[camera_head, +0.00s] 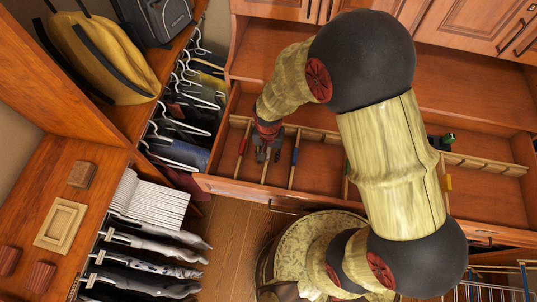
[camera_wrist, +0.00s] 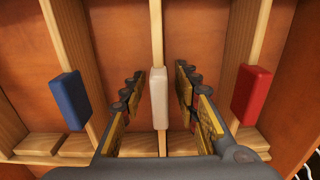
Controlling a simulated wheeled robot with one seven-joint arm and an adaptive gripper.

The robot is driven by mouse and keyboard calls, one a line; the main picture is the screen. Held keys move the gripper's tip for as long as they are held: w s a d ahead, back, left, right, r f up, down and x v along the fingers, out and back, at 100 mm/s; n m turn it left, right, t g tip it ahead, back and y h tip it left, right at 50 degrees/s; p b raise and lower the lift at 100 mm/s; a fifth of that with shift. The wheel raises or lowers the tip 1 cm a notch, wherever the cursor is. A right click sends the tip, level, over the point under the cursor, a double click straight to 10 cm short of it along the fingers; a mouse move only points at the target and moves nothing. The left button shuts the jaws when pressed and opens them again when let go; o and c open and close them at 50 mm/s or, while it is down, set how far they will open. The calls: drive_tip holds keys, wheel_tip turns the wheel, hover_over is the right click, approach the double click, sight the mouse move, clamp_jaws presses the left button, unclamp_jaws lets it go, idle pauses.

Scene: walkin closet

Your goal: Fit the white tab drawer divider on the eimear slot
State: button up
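The white tab drawer divider is a thin pale wood strip with a white tab (camera_wrist: 159,98). It runs up the middle of the wrist view, inside the open drawer. My gripper (camera_wrist: 160,76) is open around it, one finger on each side, with gaps visible between the fingers and the tab. In the head view my gripper (camera_head: 267,152) points down into the drawer's left part and hides the white tab; a pale strip (camera_head: 266,172) shows below it. No marking tells which slot is the eimear slot. Whether the divider is seated in a slot is unclear.
A blue-tab divider (camera_wrist: 70,100) stands left of the white one in the wrist view, a red-tab divider (camera_wrist: 250,94) right. The open drawer (camera_head: 322,172) has notched wooden rails. Hanging clothes (camera_head: 190,115) are left.

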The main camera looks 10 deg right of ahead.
wheel_tip(320, 180, up, 12)
drive_tip(key=shift+f, duration=0.1)
idle(0.6)
idle(0.6)
drive_tip(key=shift+n, duration=0.3)
drive_tip(key=s+d+r+n+t+b, duration=0.3)
drive_tip(key=s+d+r+t+b, duration=0.2)
drive_tip(key=s+d+r+b, duration=0.7)
drive_tip(key=shift+t, duration=0.3)
drive_tip(key=shift+r, duration=0.15)
